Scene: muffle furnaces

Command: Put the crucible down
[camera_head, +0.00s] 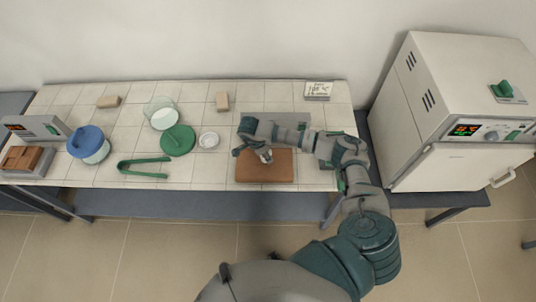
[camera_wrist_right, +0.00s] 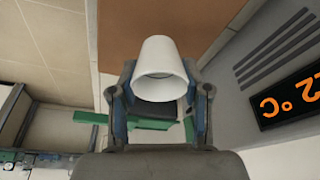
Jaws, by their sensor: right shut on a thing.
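My right gripper (camera_head: 262,152) reaches in from the right over the brown board (camera_head: 265,172) at the front of the tiled bench. In the right wrist view the gripper (camera_wrist_right: 164,92) is shut on a white tapered crucible (camera_wrist_right: 162,62), one finger on each side of it. In the head view the crucible (camera_head: 267,157) is small and partly covered by the gripper. I cannot tell whether its base touches the board. The board also shows behind it in the right wrist view (camera_wrist_right: 150,18). My left gripper is not in view.
A grey device (camera_head: 288,118) lies behind my arm; an orange-lit display (camera_wrist_right: 290,102) shows in the wrist view. Green tongs (camera_head: 143,167), a green lid (camera_head: 178,140), a small white dish (camera_head: 209,139) and a blue-lidded jar (camera_head: 88,145) stand left. A furnace (camera_head: 450,120) is at right.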

